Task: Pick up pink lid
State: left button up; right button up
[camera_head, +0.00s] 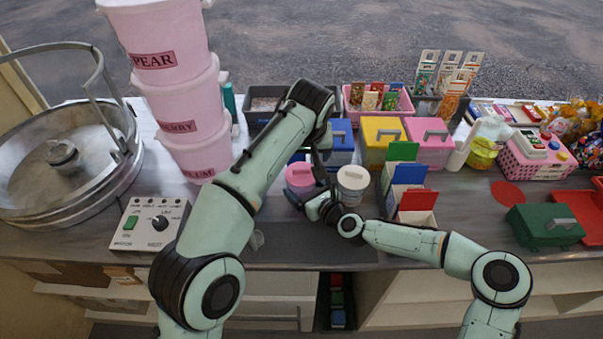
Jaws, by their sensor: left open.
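A round pink lid (299,174) sits on a small round pot on the counter, left of a pot with a pale grey lid (353,178). A square pink lid with a grey handle (429,133) also shows further back, on a box. My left gripper (319,172) points down between the two round pots, close to the right side of the round pink lid. It is open, and I see nothing held in it. Whether it touches the lid is unclear. My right gripper (316,206) is low in front of the two pots, partly hidden, and its jaws are too small to read.
Stacked pink tubs (190,125) and a control box (150,224) stand at the left. Yellow (381,131) and blue boxes and upright coloured cards (408,174) crowd the back and right. A green case (543,227) lies at the right. The counter's front strip is mostly clear.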

aim_at(301, 169)
pick_arm(q)
jog(key=x, duration=0.4)
jog(key=shift+w+f, duration=0.15)
jog(key=shift+f, duration=0.05)
jog(key=shift+a+x, duration=0.2)
jog(key=shift+x, duration=1.15)
jog(key=shift+a+x, duration=0.2)
jog(key=shift+x, duration=1.15)
jog(key=shift+w, duration=0.1)
jog(key=c, duration=1.1)
